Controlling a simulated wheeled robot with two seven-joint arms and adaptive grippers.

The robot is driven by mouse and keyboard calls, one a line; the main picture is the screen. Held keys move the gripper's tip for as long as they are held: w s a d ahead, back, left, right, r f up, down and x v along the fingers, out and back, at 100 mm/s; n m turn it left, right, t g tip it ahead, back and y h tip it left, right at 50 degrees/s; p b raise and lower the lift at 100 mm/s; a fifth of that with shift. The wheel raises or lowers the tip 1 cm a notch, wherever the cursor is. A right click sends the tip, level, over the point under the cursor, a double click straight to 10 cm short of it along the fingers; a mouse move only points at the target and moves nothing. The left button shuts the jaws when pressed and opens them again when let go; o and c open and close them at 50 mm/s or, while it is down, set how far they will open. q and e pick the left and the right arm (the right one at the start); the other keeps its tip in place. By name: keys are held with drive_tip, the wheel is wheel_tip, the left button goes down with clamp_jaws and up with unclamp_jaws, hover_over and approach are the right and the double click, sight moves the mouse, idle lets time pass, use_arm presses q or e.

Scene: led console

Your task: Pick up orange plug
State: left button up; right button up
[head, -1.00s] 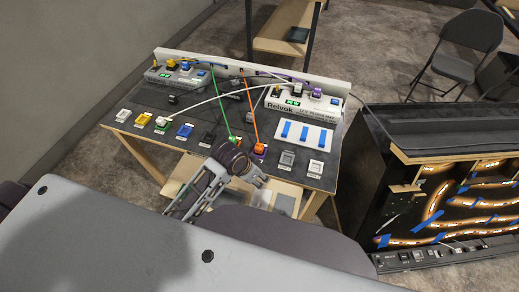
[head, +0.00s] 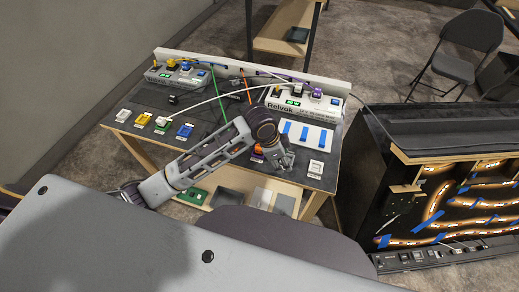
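The orange plug (head: 257,152) sits low on the black console top, only a small part showing beside and below my arm. Its orange cable (head: 246,90) runs up toward the back, its lower stretch hidden behind my arm. My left gripper (head: 283,162) is over the front right of the console, just right of the orange plug. Its fingers are small and blend with the wrist, so whether they are open or shut does not show. My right gripper is not in view.
A row of coloured blocks, including yellow (head: 143,119) and blue (head: 185,130), lines the console's front left. A Relvok power strip (head: 303,103) and a white panel with blue bars (head: 303,134) are at the right. A dark cabinet (head: 440,130) stands further right.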

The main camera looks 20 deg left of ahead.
use_arm(q)
drive_tip(key=w+r+m, duration=0.1)
drive_tip(key=w, duration=0.1)
wheel_tip(320, 180, up, 7)
drive_tip(key=m+g+y, duration=0.2)
drive_tip(key=m+y, duration=0.1)
drive_tip(key=m, duration=0.1)
hover_over(259, 146)
drive_tip(key=shift+w+a+f, duration=0.1)
drive_tip(key=shift+w+f, duration=0.05)
drive_tip(key=shift+f, duration=0.15)
drive_tip(key=shift+f, duration=4.15)
drive_tip(key=shift+f, duration=0.15)
drive_tip(key=shift+f+p, duration=0.3)
drive_tip(key=shift+f, duration=2.15)
